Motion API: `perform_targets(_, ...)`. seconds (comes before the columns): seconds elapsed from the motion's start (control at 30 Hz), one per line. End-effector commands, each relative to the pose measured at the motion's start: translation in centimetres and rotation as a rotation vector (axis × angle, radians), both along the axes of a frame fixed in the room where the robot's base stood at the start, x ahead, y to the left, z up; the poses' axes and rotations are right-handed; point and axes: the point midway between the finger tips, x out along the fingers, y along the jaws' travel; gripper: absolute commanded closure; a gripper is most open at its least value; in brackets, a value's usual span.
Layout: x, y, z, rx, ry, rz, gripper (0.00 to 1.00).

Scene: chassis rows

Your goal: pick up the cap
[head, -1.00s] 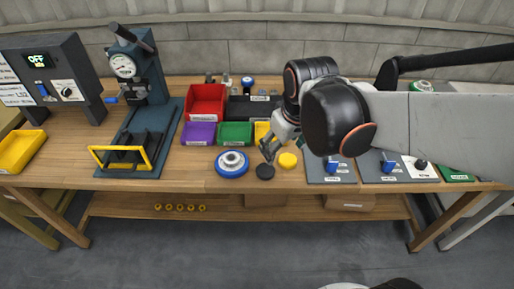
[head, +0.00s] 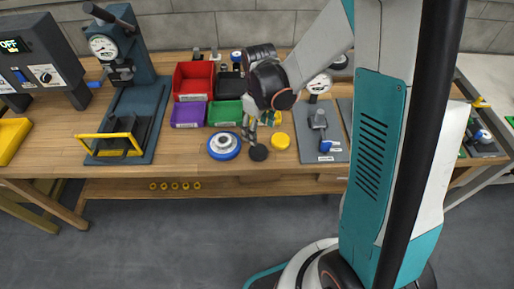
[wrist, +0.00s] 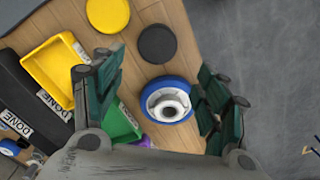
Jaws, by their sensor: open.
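Two round, flat, cap-like discs lie on the wooden bench. One is black (head: 258,152), and a yellow one (head: 279,141) lies just right of it; I cannot tell which is meant by the cap. The wrist view shows the black disc (wrist: 157,43) and the yellow disc (wrist: 108,15) near its top edge. My gripper (head: 249,134) is open and empty, above the bench close to the black disc. In the wrist view its fingers (wrist: 158,72) stand apart, with a blue-rimmed round part (wrist: 168,82) with a metal hub showing between them.
The blue-rimmed part (head: 224,146) sits left of the black disc. Behind are red (head: 193,80), purple (head: 188,114) and green (head: 224,112) bins. A press (head: 125,95) stands to the left. Grey boards (head: 325,150) with fixtures lie to the right. The bench's front strip is mostly clear.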

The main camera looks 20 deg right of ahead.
Motion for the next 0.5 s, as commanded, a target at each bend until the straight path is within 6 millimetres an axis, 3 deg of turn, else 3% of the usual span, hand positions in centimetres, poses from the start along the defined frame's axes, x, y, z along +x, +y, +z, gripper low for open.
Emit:
perform_targets(0.03, 0.1, 0.0, -1.5, 0.0, 0.0, 0.0, 0.33)
perform_targets(0.2, 0.1, 0.0, -4.5, 0.0, -0.001, -0.001, 0.33)
perform_targets(0.5, 0.1, 0.0, -6.5, 0.0, -0.001, -0.001, 0.33)
